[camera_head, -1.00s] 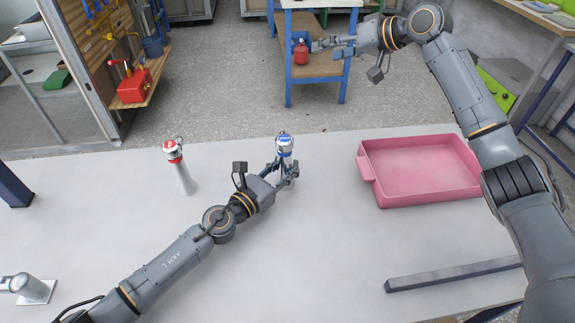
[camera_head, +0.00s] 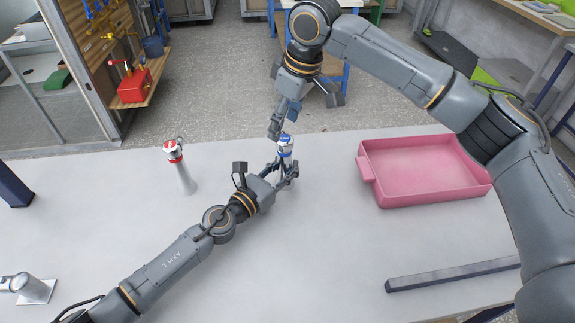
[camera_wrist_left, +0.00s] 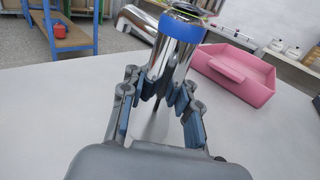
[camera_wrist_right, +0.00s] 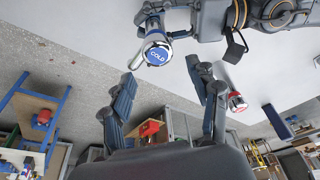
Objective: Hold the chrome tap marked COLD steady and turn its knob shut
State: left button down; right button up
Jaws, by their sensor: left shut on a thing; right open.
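The chrome tap marked COLD (camera_head: 285,148) stands on the white table with a blue band; its chrome body and spout also show in the left wrist view (camera_wrist_left: 175,52). Its round blue-labelled knob (camera_wrist_right: 157,55) faces the right wrist camera. My left gripper (camera_head: 288,172) is shut around the tap's body below the blue band. The left wrist view shows its fingers (camera_wrist_left: 162,95) on both sides of the body. My right gripper (camera_head: 279,128) is above and just behind the tap, pointing down. In the right wrist view its fingers (camera_wrist_right: 163,85) are spread and empty, with the knob beyond their tips.
A second chrome tap with a red band (camera_head: 174,160) stands left of the COLD tap. A pink tray (camera_head: 372,192) sits to the right. A dark grey bar (camera_head: 450,273) lies at the front right. The table between the tap and the bar is clear.

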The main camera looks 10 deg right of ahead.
aim_at(286, 139)
jog(key=shift+s+d+x, duration=0.15)
jog(key=shift+d+x, duration=0.05)
jog(key=shift+x, duration=0.75)
jog(key=shift+s+d+x, duration=0.1)
jog(key=shift+d+x, duration=0.05)
jog(key=shift+x, duration=0.8)
jog(key=shift+s+d+x, duration=0.15)
jog(key=shift+d+x, duration=0.05)
jog(key=shift+x, duration=0.75)
jog(key=shift+f, duration=0.15)
jog(key=c, duration=0.9)
